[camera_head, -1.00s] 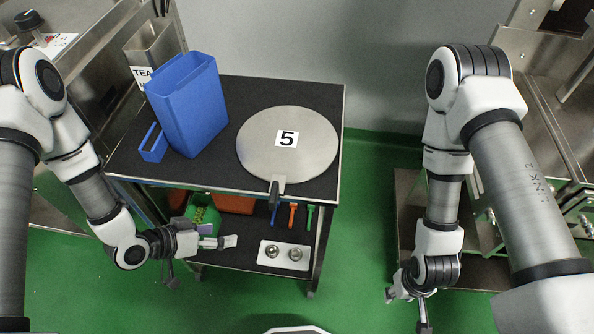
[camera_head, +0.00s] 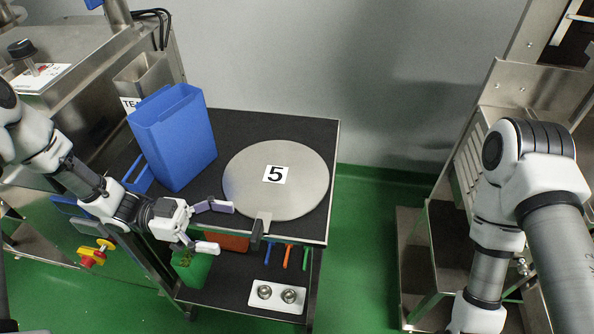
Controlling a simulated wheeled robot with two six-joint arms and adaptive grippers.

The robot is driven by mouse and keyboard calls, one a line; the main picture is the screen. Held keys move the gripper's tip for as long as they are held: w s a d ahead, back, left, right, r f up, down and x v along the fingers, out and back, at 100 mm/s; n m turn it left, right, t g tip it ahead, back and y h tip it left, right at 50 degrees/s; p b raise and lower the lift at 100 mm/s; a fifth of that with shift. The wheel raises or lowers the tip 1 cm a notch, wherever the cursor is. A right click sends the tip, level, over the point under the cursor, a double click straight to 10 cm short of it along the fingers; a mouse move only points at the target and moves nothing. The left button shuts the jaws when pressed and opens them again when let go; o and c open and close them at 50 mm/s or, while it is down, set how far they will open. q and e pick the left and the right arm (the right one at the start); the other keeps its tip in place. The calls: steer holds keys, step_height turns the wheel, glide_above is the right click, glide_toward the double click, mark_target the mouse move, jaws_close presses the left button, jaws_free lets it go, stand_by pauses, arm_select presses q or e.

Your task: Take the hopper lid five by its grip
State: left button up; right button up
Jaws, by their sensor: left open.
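The hopper lid five (camera_head: 268,200) is a round grey metal disc with a white label "5". It lies flat on the dark top of the cart, near its right side. Its grip (camera_head: 256,236) is a dark handle on a short metal tab, sticking out over the cart's front edge. My left gripper (camera_head: 222,227) is open and empty, just left of the grip, with its fingers pointing right toward it. It appears apart from the grip. My right arm comes down at the right; its gripper is out of the picture.
A blue container (camera_head: 175,140) stands on the cart top left of the lid. The lower shelf holds a green container (camera_head: 192,268), several coloured tools (camera_head: 287,257) and a white tray with two round metal parts (camera_head: 276,308). Steel machines stand at both sides.

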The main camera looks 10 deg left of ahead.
mark_target(256, 229)
arm_select(q)
steer(key=shift+w+r+m, duration=0.2)
steer(key=shift+w+m, duration=0.05)
steer(key=shift+m, duration=0.15)
steer(key=shift+d, duration=0.25)
steer(key=d, duration=0.7)
steer(key=shift+s+d, duration=0.1)
steer(key=shift+s, duration=0.2)
steer(key=c, duration=1.5)
